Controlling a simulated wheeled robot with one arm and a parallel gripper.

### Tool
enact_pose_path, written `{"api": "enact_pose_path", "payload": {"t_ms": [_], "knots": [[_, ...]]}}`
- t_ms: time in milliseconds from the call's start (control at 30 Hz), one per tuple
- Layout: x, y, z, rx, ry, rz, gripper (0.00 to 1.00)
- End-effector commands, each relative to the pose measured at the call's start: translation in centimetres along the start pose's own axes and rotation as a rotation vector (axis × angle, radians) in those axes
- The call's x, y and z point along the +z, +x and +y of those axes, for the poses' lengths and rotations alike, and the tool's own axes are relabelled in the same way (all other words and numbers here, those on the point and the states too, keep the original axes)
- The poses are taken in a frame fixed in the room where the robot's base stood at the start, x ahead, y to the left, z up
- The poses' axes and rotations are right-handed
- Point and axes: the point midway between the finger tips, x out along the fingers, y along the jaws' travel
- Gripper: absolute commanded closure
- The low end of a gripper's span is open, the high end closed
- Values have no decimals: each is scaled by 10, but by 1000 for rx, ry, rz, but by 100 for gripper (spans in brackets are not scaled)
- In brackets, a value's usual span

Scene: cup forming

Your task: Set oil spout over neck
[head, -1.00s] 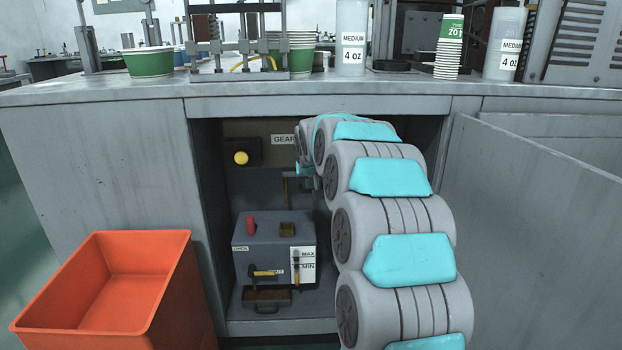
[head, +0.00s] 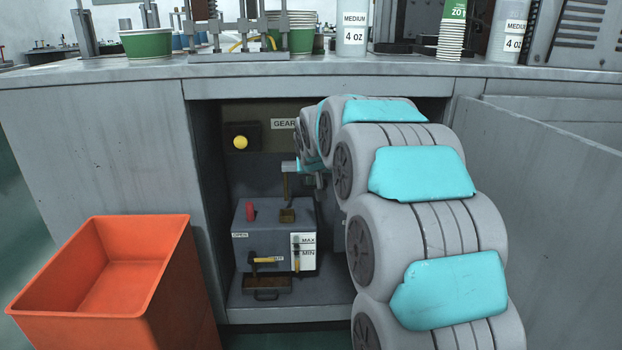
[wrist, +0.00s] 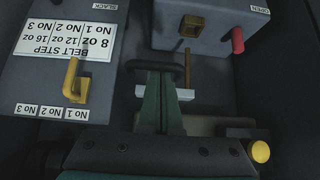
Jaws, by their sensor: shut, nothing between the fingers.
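The grey oil box (head: 272,240) stands on the cabinet floor, with a square brass neck (head: 287,216) on its top. A thin brown upright piece (head: 286,187), which looks like the spout, stands just above the neck in the head view. In the wrist view, the brown piece (wrist: 187,60) lines up with the neck (wrist: 192,26). Whether they touch, I cannot tell. My gripper (head: 294,167) is at the top of the brown piece. In the wrist view, my gripper's green fingers (wrist: 164,90) are shut. My arm hides the cabinet's right side.
The box has a red knob (head: 250,211) and a MAX/MIN gauge (head: 303,252). A yellow button (head: 240,142) is on the back wall. A belt step panel (wrist: 70,65) with a brass lever is close by. An orange bin (head: 110,270) stands outside, left.

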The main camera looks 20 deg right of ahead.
Motion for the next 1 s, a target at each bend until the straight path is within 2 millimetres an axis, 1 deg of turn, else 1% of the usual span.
{"api": "enact_pose_path", "payload": {"t_ms": [33,100,200,300,767,867,1000], "knots": [[8,-4,0,1,0,-1,100],[15,-10,0,1,0,-2,100],[21,-18,0,1,1,0,100],[25,-22,0,1,1,0,100],[27,-23,0,1,1,-3,100],[26,-27,0,1,1,-3,100],[24,-39,0,2,0,-4,100]]}}
